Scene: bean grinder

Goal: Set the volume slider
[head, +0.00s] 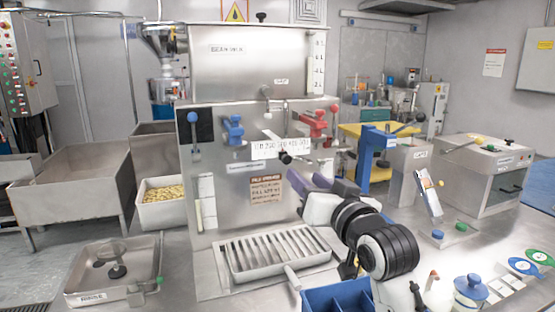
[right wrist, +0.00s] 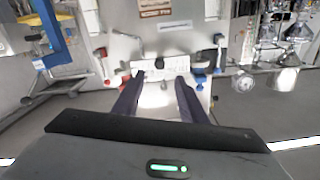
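The volume slider's white scale (head: 268,149), marked with numbers, is on the front of the steel grinder. A dark slider knob (head: 286,158) sticks out just below it, near the middle of the scale. My right gripper (head: 297,182) is in front of the panel, with its fingertips just below the knob. In the right wrist view the two dark fingers (right wrist: 158,92) are spread apart and point at the white scale (right wrist: 160,64). Nothing is clearly held between them. Whether a finger touches the knob cannot be told. My left gripper is not in view.
A blue lever (head: 233,130) and a red lever (head: 314,122) flank the scale. A slatted drip tray (head: 275,256) lies below the panel. A blue bin (head: 335,296) stands in front. A bean bin (head: 163,213) is at left.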

